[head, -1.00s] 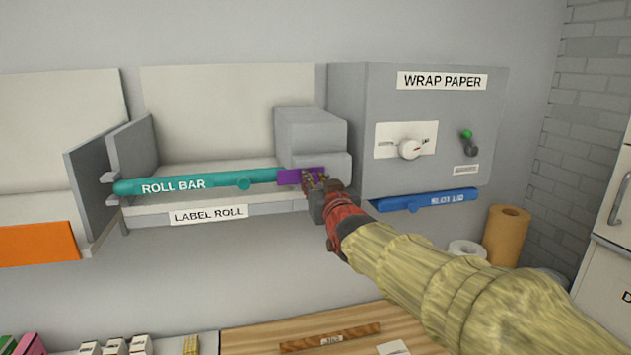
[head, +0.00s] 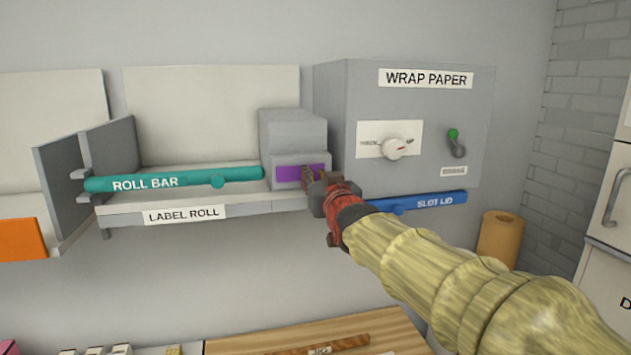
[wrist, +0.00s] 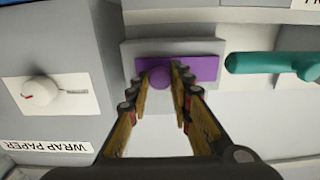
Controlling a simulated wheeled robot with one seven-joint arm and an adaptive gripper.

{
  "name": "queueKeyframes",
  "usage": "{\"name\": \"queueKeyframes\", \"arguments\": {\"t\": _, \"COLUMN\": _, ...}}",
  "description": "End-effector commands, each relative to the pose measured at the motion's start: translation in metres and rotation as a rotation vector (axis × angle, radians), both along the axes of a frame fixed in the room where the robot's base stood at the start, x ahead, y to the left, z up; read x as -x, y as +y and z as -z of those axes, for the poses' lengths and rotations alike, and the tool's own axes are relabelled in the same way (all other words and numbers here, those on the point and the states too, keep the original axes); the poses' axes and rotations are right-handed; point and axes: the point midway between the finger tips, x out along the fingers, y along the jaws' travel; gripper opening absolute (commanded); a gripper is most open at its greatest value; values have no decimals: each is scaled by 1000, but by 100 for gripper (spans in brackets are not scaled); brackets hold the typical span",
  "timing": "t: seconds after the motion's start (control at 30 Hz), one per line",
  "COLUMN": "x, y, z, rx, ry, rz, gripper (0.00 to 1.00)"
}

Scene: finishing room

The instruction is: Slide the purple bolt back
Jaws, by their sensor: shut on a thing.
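The purple bolt (head: 290,173) lies flat on the front of a grey block (head: 292,130) at the right end of the label roll shelf. My gripper (head: 311,178) is at the bolt's right part. In the wrist view the purple bolt (wrist: 205,68) has a round knob, and my gripper (wrist: 165,85) is shut on that knob with one finger on each side. The teal roll bar (head: 160,181) runs along the shelf front. Its right end is apart from the bolt, with a small gap between them. The fingers hide part of the bolt.
The grey wrap paper box (head: 480,120), with a dial (head: 394,148) and a green-tipped switch (head: 455,143), stands just right of my gripper. A blue slot lid (head: 430,202) is below it. The wall below the shelf is clear.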

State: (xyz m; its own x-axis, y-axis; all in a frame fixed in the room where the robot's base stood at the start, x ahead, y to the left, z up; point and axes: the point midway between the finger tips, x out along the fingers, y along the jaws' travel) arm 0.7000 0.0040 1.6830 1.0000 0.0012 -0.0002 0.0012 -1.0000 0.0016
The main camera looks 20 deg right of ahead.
Motion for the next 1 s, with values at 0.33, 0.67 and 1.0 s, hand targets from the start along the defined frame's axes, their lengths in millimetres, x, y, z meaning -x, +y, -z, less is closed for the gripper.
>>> {"name": "queueKeyframes", "arguments": {"t": 0.33, "x": 0, "y": -2, "z": 0, "rx": 0, "ry": 0, "rz": 3, "gripper": 34}}
{"name": "queueKeyframes", "arguments": {"t": 0.67, "x": 0, "y": -1, "z": 0, "rx": 0, "ry": 0, "rz": 2, "gripper": 40}}
{"name": "queueKeyframes", "arguments": {"t": 1.0, "x": 27, "y": -1, "z": -1, "rx": 0, "ry": -2, "rz": 1, "gripper": 40}}
